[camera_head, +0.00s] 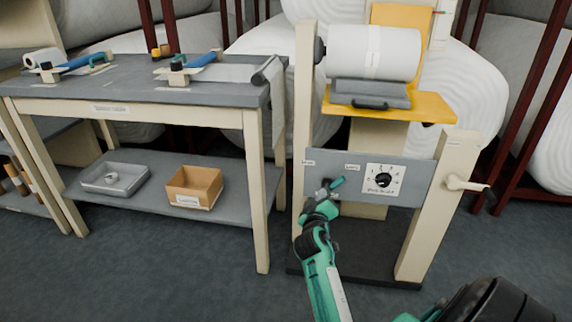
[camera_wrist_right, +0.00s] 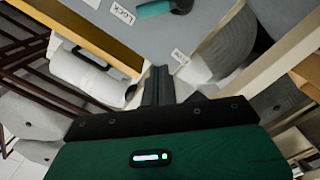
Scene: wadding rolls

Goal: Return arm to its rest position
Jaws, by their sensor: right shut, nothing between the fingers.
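My right arm reaches up from the bottom middle of the head view. Its right gripper (camera_head: 326,190) is in front of the stand's grey panel (camera_head: 408,184), close to a small teal lever handle (camera_head: 337,182). In the right wrist view the gripper's dark fingers (camera_wrist_right: 157,82) are together and empty. The teal handle (camera_wrist_right: 155,8) lies beyond the fingertips at the top of that view, with a gap between. A "Lock" label (camera_wrist_right: 122,13) and a second label (camera_wrist_right: 179,56) show on the panel there. My left gripper is not in view.
The stand carries a white roll (camera_head: 372,52), a yellow shelf (camera_head: 432,106), a round dial (camera_head: 383,179) and a side crank (camera_head: 467,184). A grey-topped table (camera_head: 130,78) stands left, with a metal tray (camera_head: 115,180) and cardboard box (camera_head: 194,187) below. Floor in front is open.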

